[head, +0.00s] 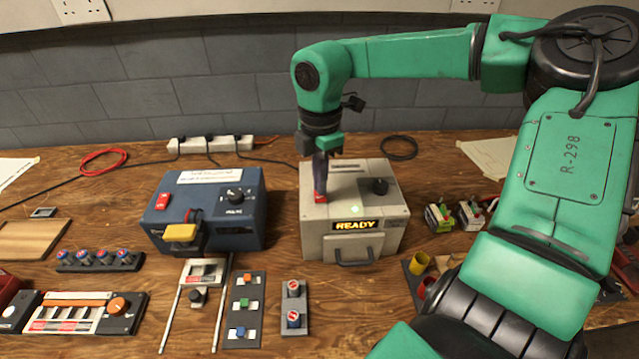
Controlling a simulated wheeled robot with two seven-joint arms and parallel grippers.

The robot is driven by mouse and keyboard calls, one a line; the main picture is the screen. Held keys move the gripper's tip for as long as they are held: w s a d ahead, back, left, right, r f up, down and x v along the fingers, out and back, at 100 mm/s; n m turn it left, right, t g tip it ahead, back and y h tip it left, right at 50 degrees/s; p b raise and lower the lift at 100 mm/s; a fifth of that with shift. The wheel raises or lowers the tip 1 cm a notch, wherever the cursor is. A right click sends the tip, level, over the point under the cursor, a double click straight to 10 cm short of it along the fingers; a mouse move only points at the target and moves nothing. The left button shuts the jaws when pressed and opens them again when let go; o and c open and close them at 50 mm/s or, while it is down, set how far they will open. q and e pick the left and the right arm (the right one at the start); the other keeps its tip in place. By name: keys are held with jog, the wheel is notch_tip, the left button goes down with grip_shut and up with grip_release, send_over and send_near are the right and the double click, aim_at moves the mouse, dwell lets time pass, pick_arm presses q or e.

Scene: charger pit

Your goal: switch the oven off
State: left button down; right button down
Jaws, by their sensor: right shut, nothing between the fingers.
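The oven is a light grey box (312,243) in the middle of the bench. Its front display (355,225) is lit and reads READY, and its front has a dark handle (354,262). On its top are a black knob (379,187), a small glowing green light (355,209) and a red switch (320,198) at the left. My right gripper (320,190) points down over the red switch, shut and empty. Its tips partly hide the switch, so I cannot tell its position or whether they touch it. My left gripper is not in view.
A blue box (255,185) with a dial, a red switch and a yellow lever stands left of the oven. Several switch panels (244,305) lie in front. A power strip (212,145) and cables lie behind. Small terminal blocks (438,217) are at the right. My right arm spans the right side.

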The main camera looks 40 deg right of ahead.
aim_at(320, 198)
jog(key=shift+f+b, duration=0.95)
jog(key=shift+f, duration=0.1)
dwell(0.7)
jog(key=shift+r+p, duration=2.25)
jog(key=shift+r, duration=1.35)
jog(key=shift+f, duration=0.1)
